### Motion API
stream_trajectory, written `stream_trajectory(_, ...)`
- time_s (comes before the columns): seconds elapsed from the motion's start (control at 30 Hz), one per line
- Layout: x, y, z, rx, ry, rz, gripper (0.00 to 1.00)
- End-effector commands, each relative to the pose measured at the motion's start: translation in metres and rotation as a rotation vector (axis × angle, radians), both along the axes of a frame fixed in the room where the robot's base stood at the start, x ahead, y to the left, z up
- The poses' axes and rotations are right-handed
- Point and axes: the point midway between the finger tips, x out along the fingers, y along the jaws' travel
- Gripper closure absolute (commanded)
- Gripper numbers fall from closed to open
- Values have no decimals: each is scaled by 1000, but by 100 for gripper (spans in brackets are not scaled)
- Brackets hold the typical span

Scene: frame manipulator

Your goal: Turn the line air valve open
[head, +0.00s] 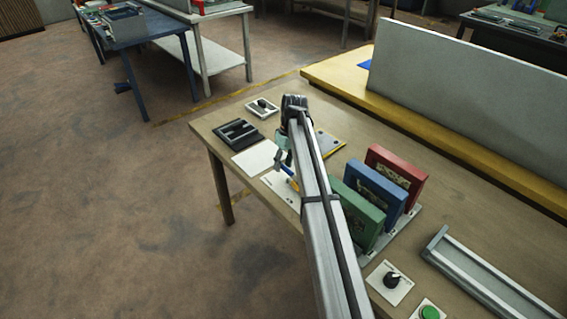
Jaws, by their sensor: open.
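No label marks the line air valve, so I cannot tell for sure which fitting it is. A small blue and orange part (291,178) is just below my gripper, above or on a white plate (279,190) at the table's left front edge. Two other turnable-looking fittings show: a white plate with a dark handle (263,106) at the far left corner, and a white plate with a black knob (391,281) at the near right. My gripper (284,161) is open, its fingers pointing down close to the blue part; contact cannot be told. My arm hides part of the table.
Green, blue and red upright panels (388,185) stand in a rack right of my arm. A black device (237,132) and a blank white sheet (256,158) lie left of it. A green button (429,312) and a grey channel (470,270) are at near right. A tall grey partition (470,95) stands behind.

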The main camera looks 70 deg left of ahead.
Motion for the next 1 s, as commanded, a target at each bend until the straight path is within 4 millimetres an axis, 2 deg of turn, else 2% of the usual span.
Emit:
stream_trajectory(0.13,2,1,7,1,-1,-1,56)
stream_trajectory(0.27,5,3,23,2,-1,-1,56)
stream_trajectory(0.7,19,9,100,1,0,0,56)
stream_trajectory(0.83,21,10,112,1,0,1,56)
stream_trajectory(1.0,21,9,118,-1,1,1,56)
